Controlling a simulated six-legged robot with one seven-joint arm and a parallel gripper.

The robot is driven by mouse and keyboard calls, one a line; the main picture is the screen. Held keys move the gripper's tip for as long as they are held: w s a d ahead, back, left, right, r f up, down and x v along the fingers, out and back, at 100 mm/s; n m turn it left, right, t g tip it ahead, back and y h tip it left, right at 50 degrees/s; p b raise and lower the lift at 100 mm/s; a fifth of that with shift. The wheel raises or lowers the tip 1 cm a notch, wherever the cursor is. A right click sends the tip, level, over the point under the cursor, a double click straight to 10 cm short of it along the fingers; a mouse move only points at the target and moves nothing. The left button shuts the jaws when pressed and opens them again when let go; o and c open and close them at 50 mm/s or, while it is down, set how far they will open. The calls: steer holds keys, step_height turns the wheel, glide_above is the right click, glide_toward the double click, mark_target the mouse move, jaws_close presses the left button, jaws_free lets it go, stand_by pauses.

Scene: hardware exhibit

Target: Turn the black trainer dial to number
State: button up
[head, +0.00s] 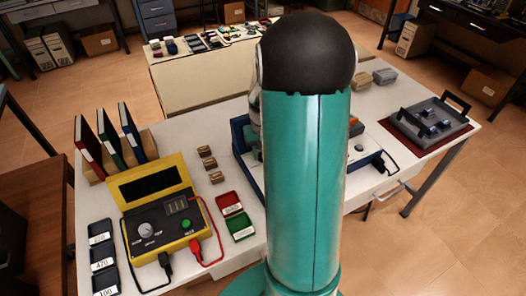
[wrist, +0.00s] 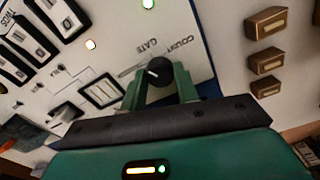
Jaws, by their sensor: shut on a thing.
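The black dial (wrist: 159,69) sits on the trainer's white panel (wrist: 188,40) in the wrist view, beside printed lettering that seems to read "GATE". A pale pointer mark shows on it; the number it points at is not readable. My gripper (wrist: 160,82) has its green fingers on both sides of the dial and is shut on it. In the head view, my teal arm hides the gripper, the dial and most of the trainer. Only parts of the trainer's blue case (head: 239,136) show on either side of the arm.
A yellow meter box (head: 160,211) with red and black leads stands left on the white table. Several small brown blocks (wrist: 266,57) lie beside the trainer. Red (head: 228,203) and green (head: 240,227) trays lie in front. A grey case (head: 428,122) is at the right.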

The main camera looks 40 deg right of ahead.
steer(key=shift+n, duration=1.5)
steer(key=o, duration=1)
step_height(320, 180, up, 14)
steer(key=shift+f, duration=0.1)
steer(key=shift+a, duration=0.1)
